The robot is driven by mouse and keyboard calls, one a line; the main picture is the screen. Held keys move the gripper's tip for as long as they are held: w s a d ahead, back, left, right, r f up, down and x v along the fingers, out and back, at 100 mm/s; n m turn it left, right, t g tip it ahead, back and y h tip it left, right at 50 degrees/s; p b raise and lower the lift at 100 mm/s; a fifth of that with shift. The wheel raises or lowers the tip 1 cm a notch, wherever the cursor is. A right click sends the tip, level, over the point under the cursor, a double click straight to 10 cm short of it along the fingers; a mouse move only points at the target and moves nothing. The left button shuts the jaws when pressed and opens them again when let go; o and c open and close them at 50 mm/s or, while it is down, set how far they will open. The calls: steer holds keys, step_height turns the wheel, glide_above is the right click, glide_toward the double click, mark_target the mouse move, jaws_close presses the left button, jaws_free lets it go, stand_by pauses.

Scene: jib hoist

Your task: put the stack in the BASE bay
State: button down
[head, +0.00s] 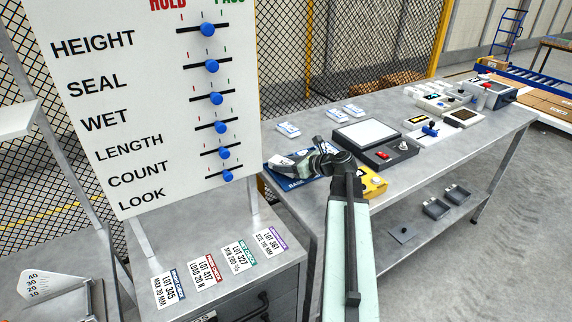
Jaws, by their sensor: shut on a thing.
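My gripper (288,164) reaches over the near left corner of the long bench, low over a blue bay (291,184) lettered BASE. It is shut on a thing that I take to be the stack. The jaws and arm mostly hide the held piece, so its shape is not clear. I cannot tell whether it touches the bay floor. A yellow bay or plate (374,185) lies just right of the blue one, partly behind my arm.
A dark device with a pale panel (366,133) and red button stands right of my gripper. Several small white packs (288,130) lie at the bench's back. More devices (440,103) stand farther right. A sliders board (150,90) rises at left above a cabinet with lot cards (205,271).

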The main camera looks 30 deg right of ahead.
steer(key=shift+f+b, duration=0.55)
steer(key=shift+b, duration=0.05)
steer(key=c, duration=0.6)
jaws_free()
steer(key=p+v, duration=0.3)
steer(key=v, duration=0.4)
steer(key=shift+w+r, duration=0.1)
steer(key=shift+s+d+r, duration=0.1)
steer(key=shift+s+d, duration=0.1)
steer(key=shift+s, duration=0.3)
